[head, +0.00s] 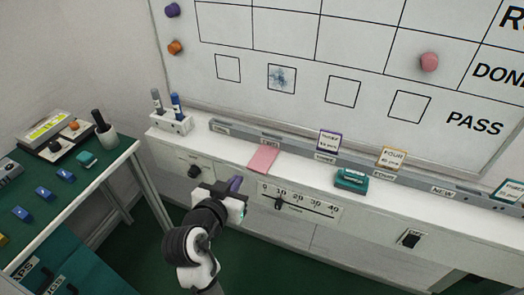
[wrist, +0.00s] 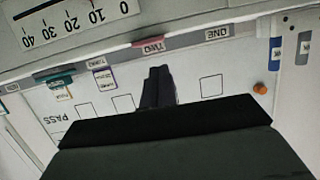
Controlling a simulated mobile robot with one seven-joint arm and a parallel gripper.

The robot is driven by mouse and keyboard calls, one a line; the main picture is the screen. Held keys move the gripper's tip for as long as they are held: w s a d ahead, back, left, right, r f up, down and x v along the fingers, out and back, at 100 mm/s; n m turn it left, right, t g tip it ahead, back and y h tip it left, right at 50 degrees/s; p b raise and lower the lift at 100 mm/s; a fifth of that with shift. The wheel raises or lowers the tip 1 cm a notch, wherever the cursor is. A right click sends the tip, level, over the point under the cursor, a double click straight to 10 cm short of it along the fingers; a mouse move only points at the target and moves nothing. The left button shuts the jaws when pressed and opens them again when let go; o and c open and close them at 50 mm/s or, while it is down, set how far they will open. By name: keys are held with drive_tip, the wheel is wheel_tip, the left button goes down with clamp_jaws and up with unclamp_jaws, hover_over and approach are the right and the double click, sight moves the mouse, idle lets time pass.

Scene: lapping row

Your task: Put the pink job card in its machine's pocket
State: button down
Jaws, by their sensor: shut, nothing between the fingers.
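In the wrist view a thin pink strip (wrist: 148,43) shows by the label TWO. My gripper (head: 235,185) is in front of the ledge, below and a little left of the card, apart from it. Its fingers also show in the wrist view (wrist: 158,84), shut and empty. A purple-edged card (head: 329,141) stands at the third place on the rail and an orange-edged card (head: 391,158) at the fourth.
A teal eraser (head: 351,180) sits on the ledge, right of the pink card. A marker holder (head: 171,124) stands at the ledge's left end. A slider scale (head: 300,200) and knob (head: 194,171) are on the front panel. A green-topped bench (head: 110,165) is at left.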

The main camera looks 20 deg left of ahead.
sight(256, 165)
drive_tip(key=shift+m+h, duration=0.3)
drive_tip(key=w+p, duration=0.1)
drive_tip(key=w, duration=0.2)
drive_tip(key=w+d+p, duration=0.1)
drive_tip(key=w, duration=0.3)
drive_tip(key=w+p, duration=0.1)
drive_tip(key=w, duration=0.3)
drive_tip(key=shift+w+d+f, duration=0.1)
drive_tip(key=shift+d+f, duration=0.25)
drive_tip(key=shift+f, duration=0.05)
drive_tip(key=shift+w+f, duration=0.2)
drive_tip(key=shift+w, duration=0.1)
drive_tip(key=shift+f, duration=0.8)
drive_tip(key=shift+s, duration=0.15)
drive_tip(key=shift+s, duration=1.1)
drive_tip(key=shift+w, duration=0.1)
drive_tip(key=shift+r, duration=0.1)
